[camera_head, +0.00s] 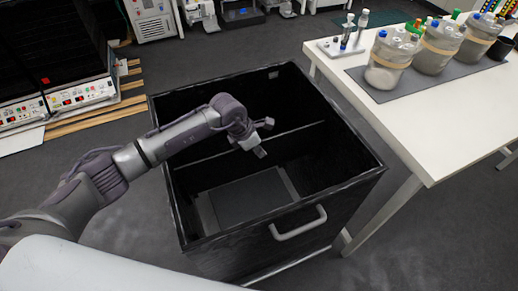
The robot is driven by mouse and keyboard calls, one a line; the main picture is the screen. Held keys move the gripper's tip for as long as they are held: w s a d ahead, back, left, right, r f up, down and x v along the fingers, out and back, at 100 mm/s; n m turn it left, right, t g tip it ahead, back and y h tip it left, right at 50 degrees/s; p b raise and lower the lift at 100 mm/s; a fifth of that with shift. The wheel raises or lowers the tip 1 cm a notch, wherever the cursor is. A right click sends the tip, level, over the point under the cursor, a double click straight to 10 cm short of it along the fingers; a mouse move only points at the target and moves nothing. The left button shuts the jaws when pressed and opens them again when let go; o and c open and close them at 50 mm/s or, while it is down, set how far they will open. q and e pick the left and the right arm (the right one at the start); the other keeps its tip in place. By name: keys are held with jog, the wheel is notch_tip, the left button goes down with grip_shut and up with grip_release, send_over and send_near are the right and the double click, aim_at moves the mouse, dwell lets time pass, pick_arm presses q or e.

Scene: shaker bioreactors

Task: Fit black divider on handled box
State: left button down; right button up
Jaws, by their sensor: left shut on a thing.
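The handled box (345,187) is a large, open-topped black box with a light grey bar handle (298,223) on its near side. The black divider (301,145) stands as an upright panel inside it, running across the box from the left wall toward the right. Its top edge sits close to the level of the rim. My left gripper (261,138) reaches in from the left over the box and is shut on the divider's top edge near its middle. My forearm hides part of the divider's left half. Whether its ends sit in slots cannot be seen. My right gripper is out of view.
A dark flat panel (250,196) lies on the floor of the box's near compartment. A white table (430,125) stands close on the right, with several capped bottles (391,57) on a grey mat. Black equipment cabinets (50,60) stand at the left. Floor between is clear.

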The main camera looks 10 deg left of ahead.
pick_arm(q)
jog(key=shift+f, duration=0.25)
dwell(0.3)
jog(key=shift+f+b, duration=0.55)
jog(key=shift+b, duration=0.1)
jog(key=shift+f, duration=0.2)
jog(key=shift+f+b, duration=0.4)
jog(key=shift+b, duration=0.15)
jog(key=c, duration=1.2)
grip_release()
jog(key=shift+c, duration=0.2)
jog(key=shift+r, duration=0.1)
jog(key=v, duration=1.2)
